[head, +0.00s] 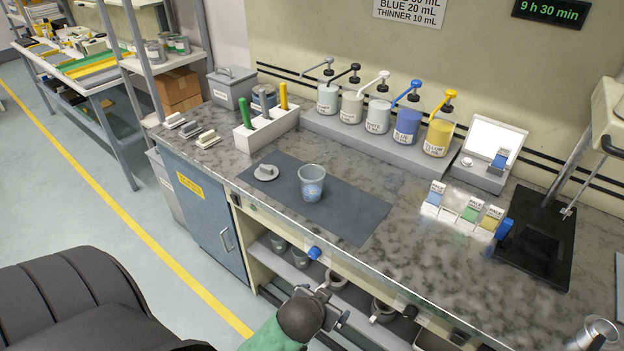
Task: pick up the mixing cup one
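My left gripper (338,303) is low at the bottom centre, in front of the bench's open shelf. It is below the worktop and well apart from the cup. It is small and dark against the shelf, so its finger opening is unclear.
A grey lid-like piece (265,172) lies left of the cup. Behind stand several pump bottles (377,116) on a ledge and a white holder (266,131). Colour cards (470,213) and a black stand (540,238) are at right. More cups (300,259) sit on the shelf below.

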